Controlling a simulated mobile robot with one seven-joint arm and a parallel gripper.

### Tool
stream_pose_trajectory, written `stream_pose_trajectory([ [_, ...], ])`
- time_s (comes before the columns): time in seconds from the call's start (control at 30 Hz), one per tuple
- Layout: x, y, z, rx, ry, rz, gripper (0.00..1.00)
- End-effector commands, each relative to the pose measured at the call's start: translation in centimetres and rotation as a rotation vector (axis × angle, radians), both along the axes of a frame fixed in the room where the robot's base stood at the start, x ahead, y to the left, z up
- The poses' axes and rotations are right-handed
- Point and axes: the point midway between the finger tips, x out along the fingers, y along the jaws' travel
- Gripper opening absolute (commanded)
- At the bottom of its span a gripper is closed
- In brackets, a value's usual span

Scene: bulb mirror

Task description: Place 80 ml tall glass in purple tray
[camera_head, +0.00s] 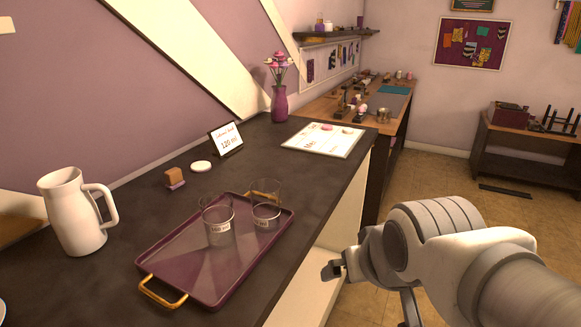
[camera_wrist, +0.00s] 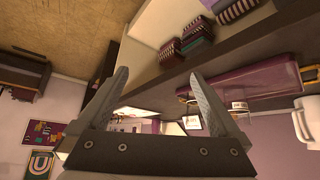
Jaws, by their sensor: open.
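The purple tray (camera_head: 180,248) with gold handles lies on the dark counter in the head view. My gripper (camera_head: 370,292) is off the counter's right side, apart from the tray and glasses. In the wrist view my gripper (camera_wrist: 160,75) is open and empty, and the tray (camera_wrist: 255,85) shows upside down at right.
A white pitcher (camera_head: 72,212) stands left of the tray. Behind are a small block (camera_head: 175,178), a white disc (camera_head: 201,166), a sign card (camera_head: 228,140), a purple vase (camera_head: 279,104) and a white board (camera_head: 323,140). Dark counter is bare between tray and board.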

Motion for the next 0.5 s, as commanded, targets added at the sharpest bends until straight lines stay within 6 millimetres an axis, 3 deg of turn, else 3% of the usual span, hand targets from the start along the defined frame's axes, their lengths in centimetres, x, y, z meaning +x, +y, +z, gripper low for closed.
stream_pose_trajectory([
  [0.1,-2.9,-0.7,0.2,0.008,0.074,-0.024,1.00],
  [0.2,-4.6,-0.9,0.1,0.012,0.120,-0.032,1.00],
  [0.5,-5.8,-1.0,0.0,0.016,0.154,-0.038,1.00],
])
